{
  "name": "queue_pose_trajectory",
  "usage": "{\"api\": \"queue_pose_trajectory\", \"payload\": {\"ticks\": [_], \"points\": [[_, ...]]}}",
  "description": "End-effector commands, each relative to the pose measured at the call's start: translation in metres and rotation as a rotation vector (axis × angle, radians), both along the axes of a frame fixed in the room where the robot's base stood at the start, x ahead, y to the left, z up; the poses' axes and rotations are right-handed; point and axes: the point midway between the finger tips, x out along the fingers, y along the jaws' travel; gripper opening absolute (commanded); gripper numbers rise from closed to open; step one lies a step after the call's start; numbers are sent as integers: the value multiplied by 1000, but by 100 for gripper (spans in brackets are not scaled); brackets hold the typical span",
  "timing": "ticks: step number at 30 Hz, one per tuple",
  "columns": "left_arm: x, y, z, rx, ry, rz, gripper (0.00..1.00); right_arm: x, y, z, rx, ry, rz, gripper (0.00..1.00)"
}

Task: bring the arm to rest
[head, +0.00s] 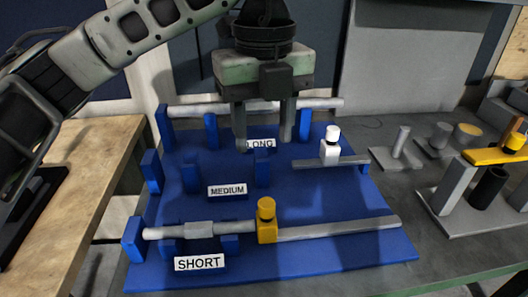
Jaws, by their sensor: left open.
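My left gripper (264,138) hangs over the back of the blue rack (330,262), pointing down, with its two fingers apart and nothing visibly held. A long grey bar (185,111) lies across the blue posts at the back, by the LONG label (260,144). The fingers overlap this bar in the picture; whether they touch it I cannot tell. My left arm (125,35) reaches in from the upper left. My right gripper is out of view.
A stepped bar with a yellow clamp (266,222) lies in the front row by the SHORT label (199,263). A grey bar with a white clamp (330,150) is at the rack's right, near the MEDIUM row. Grey fixtures (450,212) stand farther right. A wooden table (95,165) is left.

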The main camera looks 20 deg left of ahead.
Motion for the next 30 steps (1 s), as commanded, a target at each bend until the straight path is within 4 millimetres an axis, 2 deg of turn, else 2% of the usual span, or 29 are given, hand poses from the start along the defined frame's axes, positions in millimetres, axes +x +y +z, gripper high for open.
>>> {"api": "queue_pose_trajectory", "payload": {"ticks": [17, 22, 24, 30], "points": [[0, 0, 9, 0, 0, -1, 48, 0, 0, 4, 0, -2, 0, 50], [0, 0, 38, 0, 0, -1, 48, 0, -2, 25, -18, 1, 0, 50], [0, 0, 52, 0, 0, -1, 48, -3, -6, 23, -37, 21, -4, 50], [0, 0, 83, 0, 0, -1, 48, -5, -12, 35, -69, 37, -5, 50]]}}
